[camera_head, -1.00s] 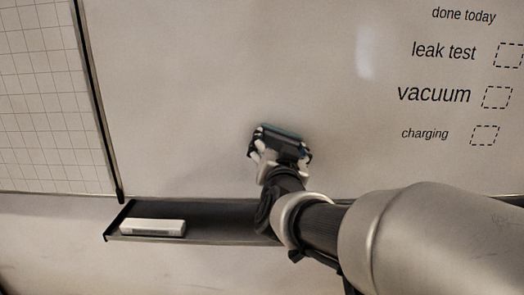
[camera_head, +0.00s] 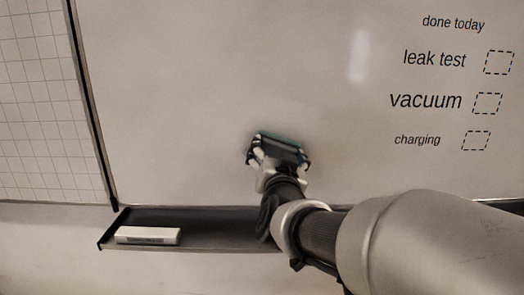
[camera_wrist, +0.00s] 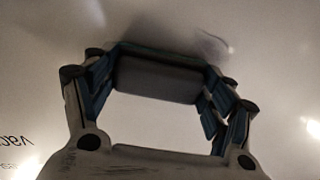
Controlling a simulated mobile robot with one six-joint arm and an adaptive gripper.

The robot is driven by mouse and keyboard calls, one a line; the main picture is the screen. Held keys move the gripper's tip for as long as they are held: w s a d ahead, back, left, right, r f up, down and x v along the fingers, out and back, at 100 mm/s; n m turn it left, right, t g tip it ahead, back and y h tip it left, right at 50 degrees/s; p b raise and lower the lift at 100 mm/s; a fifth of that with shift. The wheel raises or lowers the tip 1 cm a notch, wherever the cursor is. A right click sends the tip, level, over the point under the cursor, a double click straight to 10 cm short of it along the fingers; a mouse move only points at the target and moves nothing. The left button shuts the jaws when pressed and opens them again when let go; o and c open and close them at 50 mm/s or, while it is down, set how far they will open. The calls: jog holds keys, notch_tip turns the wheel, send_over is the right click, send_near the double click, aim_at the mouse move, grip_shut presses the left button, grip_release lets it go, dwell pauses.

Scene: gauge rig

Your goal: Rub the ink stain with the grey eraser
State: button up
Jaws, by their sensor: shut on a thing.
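My gripper (camera_head: 279,157) is shut on the grey eraser (camera_head: 281,149), which is a dark block with a teal edge. The eraser is at the lower middle of the whiteboard (camera_head: 220,70), at or very near its surface; I cannot tell whether it touches. In the wrist view the eraser (camera_wrist: 158,76) sits between the two blue-padded fingers. A faint greyish smudge (camera_wrist: 211,45) shows on the board just beyond the eraser's right end there; it may be the ink stain or a shadow. No clear stain shows in the head view, where the gripper hides part of the board.
A dark tray (camera_head: 212,224) runs below the board, with a white block (camera_head: 148,236) at its left end. Printed words such as "vacuum" (camera_head: 426,100) and dashed boxes stand at the right. A gridded panel (camera_head: 40,100) is at the left. The board above the gripper is clear.

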aim_at(241, 148)
jog(key=shift+w+a+p, duration=0.15)
jog(key=shift+a+p, duration=1.45)
jog(key=shift+a, duration=2.7)
jog(key=s, duration=0.6)
jog(key=shift+s+a, duration=0.1)
jog(key=s, duration=0.2)
jog(key=shift+s, duration=0.35)
